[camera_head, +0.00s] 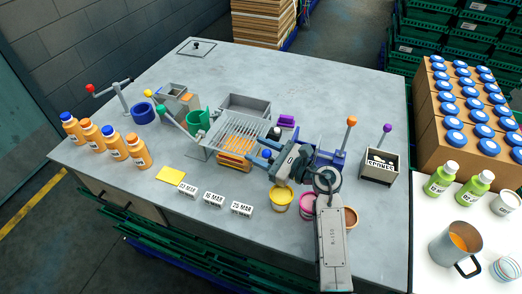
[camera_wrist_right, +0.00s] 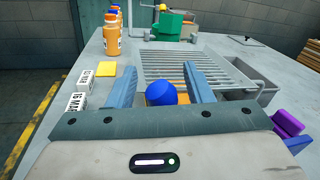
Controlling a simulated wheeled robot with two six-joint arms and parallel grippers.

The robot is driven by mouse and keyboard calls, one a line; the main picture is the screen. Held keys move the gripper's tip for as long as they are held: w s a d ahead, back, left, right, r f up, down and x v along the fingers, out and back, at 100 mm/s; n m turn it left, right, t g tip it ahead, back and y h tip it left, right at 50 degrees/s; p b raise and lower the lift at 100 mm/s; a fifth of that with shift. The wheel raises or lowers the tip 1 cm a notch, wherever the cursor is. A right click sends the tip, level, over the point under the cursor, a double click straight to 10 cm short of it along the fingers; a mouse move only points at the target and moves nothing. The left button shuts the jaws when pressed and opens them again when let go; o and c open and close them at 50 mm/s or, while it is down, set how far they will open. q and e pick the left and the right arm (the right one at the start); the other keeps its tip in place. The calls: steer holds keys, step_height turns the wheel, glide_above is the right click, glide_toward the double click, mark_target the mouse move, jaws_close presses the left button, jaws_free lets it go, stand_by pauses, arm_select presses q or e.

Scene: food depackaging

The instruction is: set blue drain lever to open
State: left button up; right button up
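The blue ball knob of the drain lever (camera_head: 267,154) shows at the front right of the slatted metal drain rack (camera_head: 214,139). My right gripper (camera_head: 270,147) is at this knob, its arm coming in from the lower right. In the right wrist view the blue knob (camera_wrist_right: 160,92) sits between the two blue fingers (camera_wrist_right: 159,74), which are apart with a gap on each side of it. The lever's shaft is hidden behind the knob and gripper, so its setting cannot be told. My left gripper is not in view.
Levers with green (camera_head: 160,110), yellow (camera_head: 148,93) and orange (camera_head: 351,121) knobs stand around the rack. Orange bottles (camera_head: 115,144) line the left edge. Date blocks (camera_head: 213,200), a yellow sponge (camera_head: 171,175) and a yellow tub (camera_head: 281,199) are in front. The table's back is mostly clear.

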steer(key=shift+d, duration=0.1)
steer(key=shift+s+d+f, duration=0.1)
steer(key=shift+s+d, duration=0.05)
steer(key=shift+d, duration=0.1)
steer(key=b+v, duration=0.4)
steer(key=v, duration=0.6)
steer(key=shift+s, duration=0.1)
